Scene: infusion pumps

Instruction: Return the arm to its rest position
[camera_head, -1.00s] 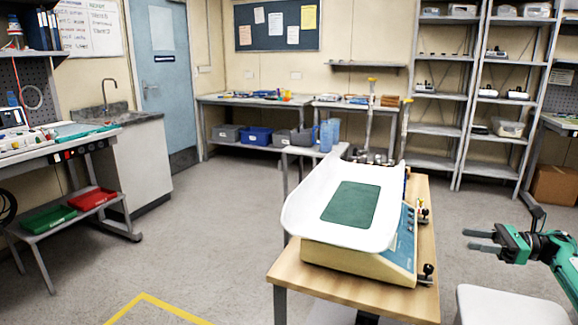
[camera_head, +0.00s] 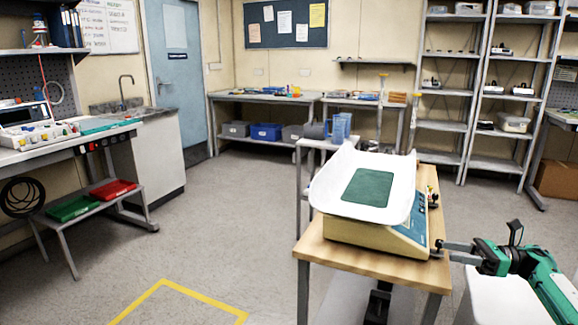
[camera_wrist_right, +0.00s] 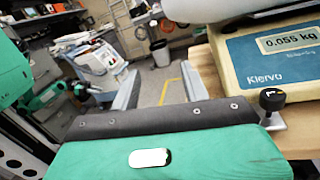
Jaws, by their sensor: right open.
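My right gripper (camera_head: 441,250) is at the lower right of the head view, by the right edge of the wooden table (camera_head: 335,257). It is open, and in the right wrist view its two fingers (camera_wrist_right: 160,88) stand apart with nothing between them. The baby scale (camera_head: 375,235), with a white tray and a green mat (camera_head: 367,188), stands on that table to the left of the gripper. In the right wrist view the scale's display (camera_wrist_right: 290,40) reads 0.055 kg. A black levelling knob (camera_wrist_right: 272,100) shows close beside the gripper. My left gripper is not in view.
A workbench (camera_head: 60,146) with a lower shelf of red and green trays stands on the left. Benches with bins (camera_head: 265,132) and metal shelving (camera_head: 440,127) line the back. The floor (camera_head: 230,220) left of the table is clear, with yellow tape (camera_head: 160,288).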

